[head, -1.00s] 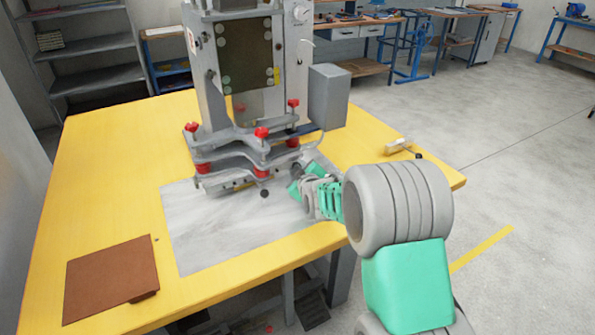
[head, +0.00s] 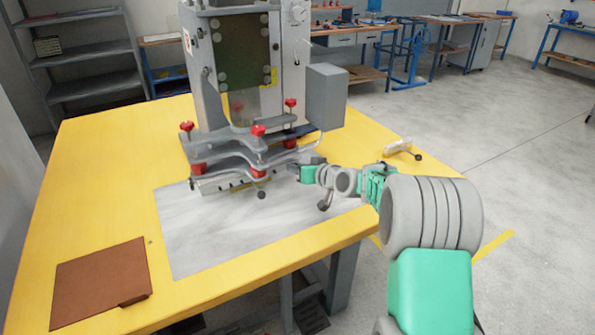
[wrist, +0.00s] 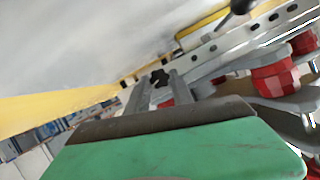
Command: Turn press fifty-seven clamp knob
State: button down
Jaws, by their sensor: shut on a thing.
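The press (head: 225,100) is a tall grey machine on the yellow table, with layered grey clamp plates and several red knobs at its lower front. No press number is readable. My gripper (head: 300,165) reaches in from the right to the right end of the lower clamp bar. In the wrist view, the two grey fingers of my gripper (wrist: 159,88) are on either side of a small dark lobed knob (wrist: 158,77) at the end of the pale perforated bar (wrist: 255,32). The fingers are shut on this knob. In the head view my gripper hides the knob.
Red knobs (wrist: 275,80) and grey plates lie close to the right of my fingers in the wrist view. A black ball handle (head: 261,195) sticks out at the front. A brown folder (head: 100,275) lies front left; a pale-handled tool (head: 400,146) lies right. The grey mat (head: 220,235) is clear.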

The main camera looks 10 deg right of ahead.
jog(key=m, duration=0.1)
jog(key=m+y, duration=0.2)
jog(key=shift+w+d+f, duration=0.1)
jog(key=shift+d+f, duration=0.1)
jog(key=shift+d, duration=0.05)
jog(key=shift+f+m+y, duration=0.1)
jog(key=shift+m+y, duration=0.6)
jog(key=shift+m, duration=0.4)
jog(key=m+y, duration=0.1)
jog(key=m, duration=0.1)
jog(key=m+t+y, duration=0.1)
jog(key=m, duration=0.2)
jog(key=shift+d+f, duration=0.1)
jog(key=shift+f, duration=0.1)
jog(key=c, duration=1.1)
grip_release()
jog(key=v, duration=0.7)
jog(key=shift+s+d+p, duration=0.25)
jog(key=shift+d+p, duration=0.05)
jog(key=shift+d, duration=0.05)
